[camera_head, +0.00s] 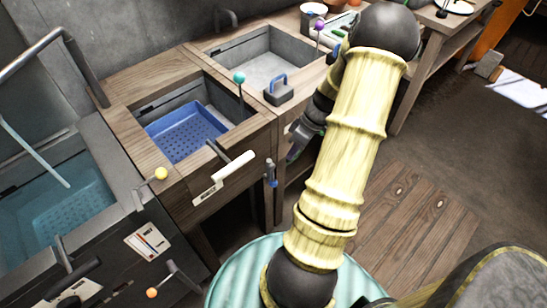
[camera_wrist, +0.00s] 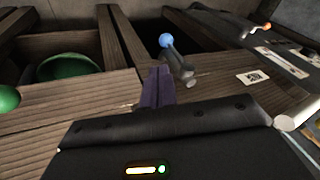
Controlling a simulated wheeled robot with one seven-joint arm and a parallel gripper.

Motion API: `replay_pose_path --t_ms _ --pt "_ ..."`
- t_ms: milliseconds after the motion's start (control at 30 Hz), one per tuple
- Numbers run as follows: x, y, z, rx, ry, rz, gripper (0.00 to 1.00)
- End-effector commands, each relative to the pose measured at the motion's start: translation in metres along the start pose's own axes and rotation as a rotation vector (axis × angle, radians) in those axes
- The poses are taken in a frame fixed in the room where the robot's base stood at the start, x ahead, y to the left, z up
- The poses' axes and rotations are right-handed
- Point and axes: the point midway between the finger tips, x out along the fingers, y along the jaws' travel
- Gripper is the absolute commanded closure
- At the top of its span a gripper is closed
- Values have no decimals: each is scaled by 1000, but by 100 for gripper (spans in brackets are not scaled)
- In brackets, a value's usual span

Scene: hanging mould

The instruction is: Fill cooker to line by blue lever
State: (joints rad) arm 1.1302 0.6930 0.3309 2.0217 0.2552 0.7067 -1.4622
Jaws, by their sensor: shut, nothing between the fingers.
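The blue lever (camera_wrist: 166,41) has a round blue knob in the wrist view, just beyond my shut, empty purple fingertips (camera_wrist: 157,72). I cannot tell whether they touch. In the head view a small blue handle, likely this lever (camera_head: 271,173), hangs on the wooden counter front. My gripper (camera_head: 293,154) is right of it, partly hidden by my arm. The vat at the left, apparently the cooker (camera_head: 112,150), has a grey rim, a black front panel and bluish water over a perforated basket. I cannot make out a fill line.
A blue perforated basket (camera_head: 186,131) sits in the middle basin. A grey basin (camera_head: 262,66) lies behind it. Yellow (camera_head: 161,174), orange (camera_head: 152,293), teal (camera_head: 239,77) and purple (camera_head: 319,26) knobs stand around. Wooden floor is clear at right.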

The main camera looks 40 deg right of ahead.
Motion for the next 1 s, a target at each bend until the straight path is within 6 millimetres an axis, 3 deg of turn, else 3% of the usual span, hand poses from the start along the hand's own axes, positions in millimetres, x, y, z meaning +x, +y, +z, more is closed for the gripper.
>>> replay_pose_path --t_ms 533,1000 --pt "3 5 4 -15 22 -10 100" --pt "76 4 4 -14 20 -12 100"
